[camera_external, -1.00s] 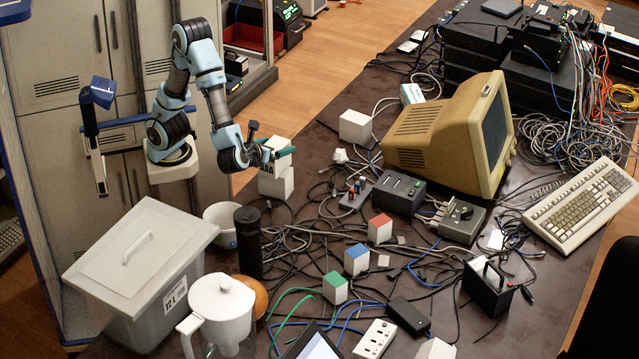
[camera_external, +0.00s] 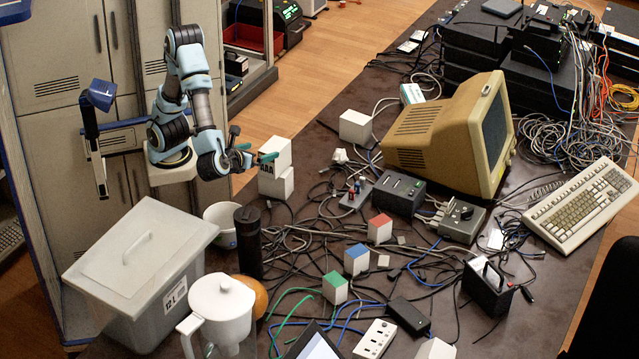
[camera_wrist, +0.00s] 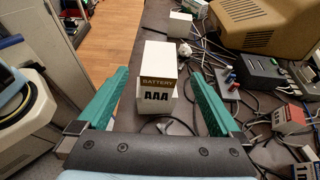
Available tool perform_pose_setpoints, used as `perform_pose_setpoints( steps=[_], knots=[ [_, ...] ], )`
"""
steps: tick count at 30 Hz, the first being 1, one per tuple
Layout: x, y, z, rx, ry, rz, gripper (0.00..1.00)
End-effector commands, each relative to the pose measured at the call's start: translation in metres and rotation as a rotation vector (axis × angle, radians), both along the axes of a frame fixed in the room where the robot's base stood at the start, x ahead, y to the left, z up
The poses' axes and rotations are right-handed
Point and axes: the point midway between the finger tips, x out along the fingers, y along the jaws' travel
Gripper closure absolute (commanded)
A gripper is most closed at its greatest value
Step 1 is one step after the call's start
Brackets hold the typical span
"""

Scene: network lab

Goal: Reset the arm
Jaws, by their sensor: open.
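My gripper (camera_external: 252,145) is open and empty, left of two stacked white boxes. The upper box (camera_external: 277,154) sits on the lower box (camera_external: 276,185) at the left edge of the dark table. In the wrist view my gripper's two green fingers (camera_wrist: 160,78) are spread wide. The box stack (camera_wrist: 160,58) shows between and beyond them, with "BATTERY" and "AAA" lettering facing me. I see no contact between the fingers and the boxes in the wrist view.
A beige monitor (camera_external: 440,130), black device (camera_external: 398,192), coloured blocks (camera_external: 357,260) and tangled cables fill the table. A grey lidded bin (camera_external: 145,270), white bowl (camera_external: 220,222) and black cylinder (camera_external: 248,243) stand in front of my arm. Grey lockers (camera_external: 60,60) stand behind it.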

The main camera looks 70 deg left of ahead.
Motion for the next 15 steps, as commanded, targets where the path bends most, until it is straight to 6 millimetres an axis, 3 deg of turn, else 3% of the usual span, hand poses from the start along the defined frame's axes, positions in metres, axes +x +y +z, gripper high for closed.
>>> perform_pose_setpoints(
  steps=[4, 7, 11, 15],
  knots=[
    [0.007, 0.001, 0.002, 0.004, 0.006, -0.017, 0.0],
    [0.036, 0.001, 0.008, 0.028, 0.038, -0.104, 0.0],
    [0.107, 0.0, 0.025, 0.149, 0.12, -0.367, 0.0],
    [0.181, 0.002, 0.046, 0.438, 0.24, -0.747, 0.0]
  ],
)
